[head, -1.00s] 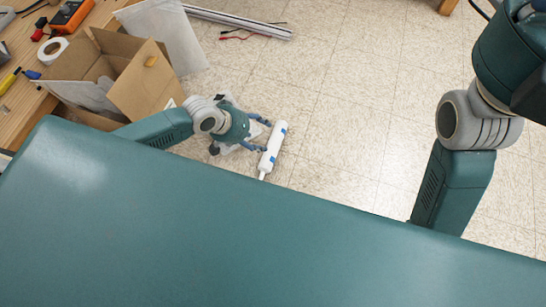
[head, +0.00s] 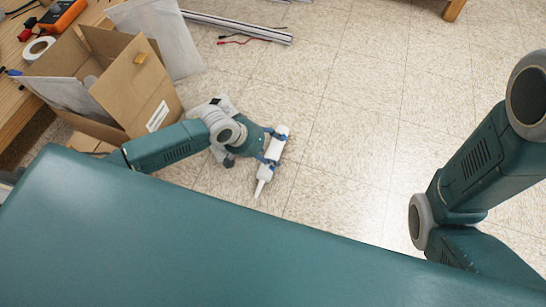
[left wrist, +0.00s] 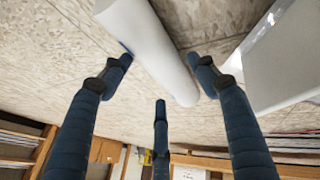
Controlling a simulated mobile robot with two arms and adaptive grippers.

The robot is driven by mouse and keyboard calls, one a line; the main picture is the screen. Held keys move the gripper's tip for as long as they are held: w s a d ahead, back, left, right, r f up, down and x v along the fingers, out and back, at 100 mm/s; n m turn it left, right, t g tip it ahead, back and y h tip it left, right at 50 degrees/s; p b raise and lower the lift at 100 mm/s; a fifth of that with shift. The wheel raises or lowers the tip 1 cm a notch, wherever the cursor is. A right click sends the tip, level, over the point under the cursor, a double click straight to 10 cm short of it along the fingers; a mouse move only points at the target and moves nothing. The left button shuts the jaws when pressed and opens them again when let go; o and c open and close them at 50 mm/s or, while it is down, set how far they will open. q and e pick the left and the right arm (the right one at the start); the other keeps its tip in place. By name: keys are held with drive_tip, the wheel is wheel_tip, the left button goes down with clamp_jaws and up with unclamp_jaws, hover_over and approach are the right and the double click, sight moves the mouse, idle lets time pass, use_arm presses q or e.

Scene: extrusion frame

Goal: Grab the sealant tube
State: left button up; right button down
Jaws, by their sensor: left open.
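The sealant tube (head: 273,156) is a white cylinder with blue marks and a thin nozzle pointing towards the bottom of the head view. My left gripper (head: 274,147) is at the tube, its blue fingers overlapping the tube's body from the left. In the left wrist view the white tube (left wrist: 150,45) lies slanted across the space between the spread fingers of my open left gripper (left wrist: 160,75). Whether the fingers touch it I cannot tell. My right gripper is outside the views.
An open cardboard box (head: 136,86) stands left of my left arm, beside a wooden bench (head: 32,85) with tape and tools. Metal extrusions (head: 236,25) and red and black leads (head: 243,40) lie on the floor behind. The tiled floor right of the tube is clear.

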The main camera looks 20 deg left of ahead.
use_arm(q)
drive_tip(key=shift+b+x, duration=0.65)
drive_tip(key=shift+x, duration=0.5)
drive_tip(key=shift+r, duration=0.1)
drive_tip(key=c, duration=1.2)
